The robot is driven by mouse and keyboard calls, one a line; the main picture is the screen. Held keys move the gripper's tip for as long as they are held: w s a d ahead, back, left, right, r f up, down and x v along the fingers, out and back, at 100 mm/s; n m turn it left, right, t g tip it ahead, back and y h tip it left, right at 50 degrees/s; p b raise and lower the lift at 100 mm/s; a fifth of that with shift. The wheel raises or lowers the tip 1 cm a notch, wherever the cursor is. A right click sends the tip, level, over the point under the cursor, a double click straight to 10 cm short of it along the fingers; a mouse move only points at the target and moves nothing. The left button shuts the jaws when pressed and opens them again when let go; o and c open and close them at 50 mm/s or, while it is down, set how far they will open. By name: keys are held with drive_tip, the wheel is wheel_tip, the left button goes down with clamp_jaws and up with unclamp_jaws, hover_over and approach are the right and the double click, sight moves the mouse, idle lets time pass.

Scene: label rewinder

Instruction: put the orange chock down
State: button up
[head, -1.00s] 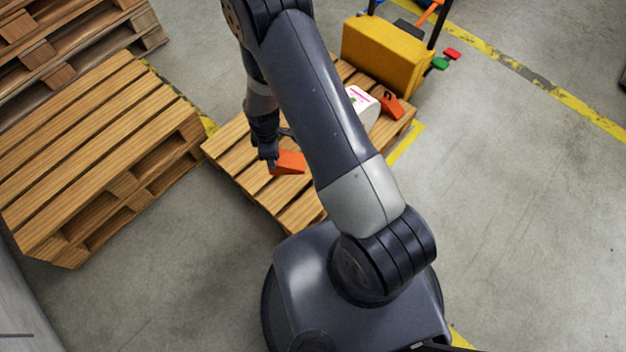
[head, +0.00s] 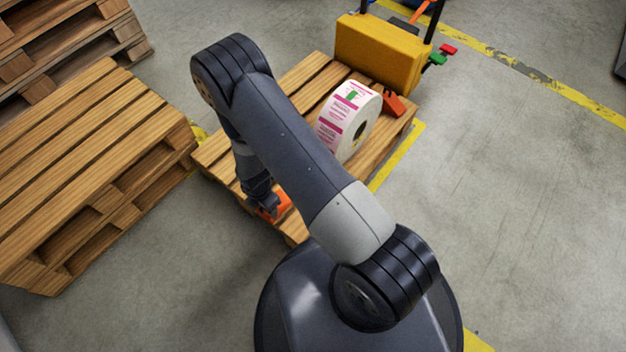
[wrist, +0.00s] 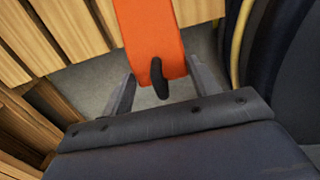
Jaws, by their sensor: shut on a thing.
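A second orange chock (head: 393,104) lies at the pallet's far right, beside the label roll.
A white label roll (head: 345,112) with pink print stands on the pallet, right of my arm. A yellow box-shaped machine part (head: 375,55) stands behind it. Stacked pallets (head: 85,170) stand to the left. Grey floor (head: 520,220) lies open on the right.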

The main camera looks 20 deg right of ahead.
drive_tip(key=w+d+b, duration=0.4)
drive_tip(key=w+d, duration=0.7)
drive_tip(key=d, duration=0.5)
drive_tip(key=shift+d+f+b, duration=0.2)
drive_tip(key=shift+f+b, duration=1.2)
drive_tip(key=shift+f, duration=2.1)
drive_tip(key=shift+f, duration=0.2)
drive_tip(key=o, duration=1)
drive_tip(key=shift+r, duration=0.15)
